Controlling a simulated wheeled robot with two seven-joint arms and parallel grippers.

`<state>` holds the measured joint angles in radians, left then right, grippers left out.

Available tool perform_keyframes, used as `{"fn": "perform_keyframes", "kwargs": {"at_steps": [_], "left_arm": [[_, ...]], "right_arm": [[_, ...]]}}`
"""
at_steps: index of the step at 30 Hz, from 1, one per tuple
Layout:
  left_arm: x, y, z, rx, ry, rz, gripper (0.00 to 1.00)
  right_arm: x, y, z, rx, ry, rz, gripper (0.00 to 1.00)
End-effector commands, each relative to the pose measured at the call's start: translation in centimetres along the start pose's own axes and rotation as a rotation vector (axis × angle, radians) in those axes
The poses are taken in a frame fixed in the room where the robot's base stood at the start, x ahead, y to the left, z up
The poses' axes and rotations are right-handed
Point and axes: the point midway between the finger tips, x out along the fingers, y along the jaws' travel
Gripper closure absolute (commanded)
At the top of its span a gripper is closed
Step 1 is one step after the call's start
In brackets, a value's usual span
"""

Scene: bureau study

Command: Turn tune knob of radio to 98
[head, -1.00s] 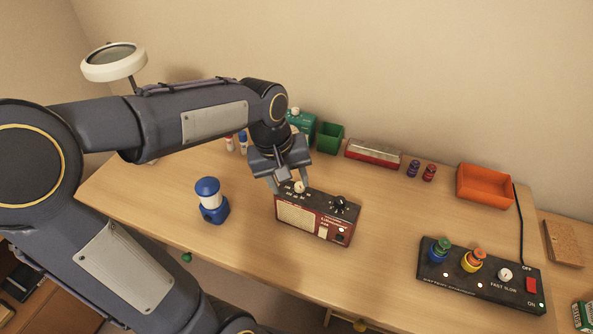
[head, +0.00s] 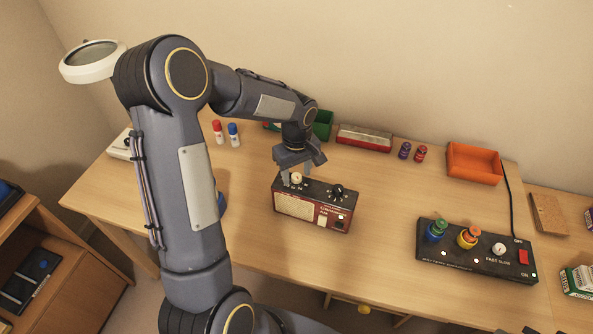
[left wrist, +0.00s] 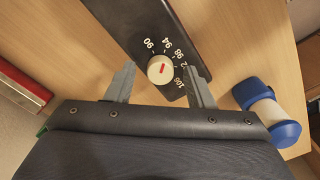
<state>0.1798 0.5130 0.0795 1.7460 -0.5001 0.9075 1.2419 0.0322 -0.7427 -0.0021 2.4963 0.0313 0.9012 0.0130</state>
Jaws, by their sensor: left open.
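The red and black radio (head: 292,207) stands on the desk, its dark top panel facing up. Its cream tune knob (head: 296,178) is at the panel's left end. In the left wrist view the knob (left wrist: 160,69) has a red pointer mark, tilted toward the upper right, roughly at the 94 to 98 side of the printed scale; the exact number is unclear. My left gripper (head: 297,174) is over this knob, jaws open. In the wrist view its fingertips (left wrist: 158,72) lie either side of the knob with visible gaps. My right gripper is not in view.
A black knob (head: 338,191) sits on the radio's right part. A black control box (head: 470,258) is at right; an orange tray (head: 474,164) is behind. Desk between is clear.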

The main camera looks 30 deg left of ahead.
Motion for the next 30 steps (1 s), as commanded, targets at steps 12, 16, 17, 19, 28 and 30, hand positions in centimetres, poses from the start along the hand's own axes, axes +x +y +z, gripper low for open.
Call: {"fn": "perform_keyframes", "kwargs": {"at_steps": [12, 16, 17, 19, 28, 30], "left_arm": [[0.36, -0.02, 0.01, 0.000, 0.000, 0.000, 0.65], [0.35, -0.02, 0.01, 0.000, 0.000, 0.000, 0.82], [0.35, -0.02, 0.01, 0.000, 0.000, 0.000, 0.86], [0.34, -0.02, 0.01, 0.000, 0.000, 0.000, 0.95], [0.37, -0.01, 0.00, 0.037, 0.000, 0.001, 0.97], [0.39, 0.00, 0.00, 0.066, 0.000, 0.001, 0.97]], "right_arm": [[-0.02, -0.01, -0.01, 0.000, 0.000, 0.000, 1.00], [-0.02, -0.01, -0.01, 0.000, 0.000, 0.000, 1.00], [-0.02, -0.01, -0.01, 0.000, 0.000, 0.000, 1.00], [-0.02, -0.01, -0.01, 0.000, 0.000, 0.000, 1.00], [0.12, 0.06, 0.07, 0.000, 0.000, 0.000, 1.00], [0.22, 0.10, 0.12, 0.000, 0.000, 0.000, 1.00]]}}
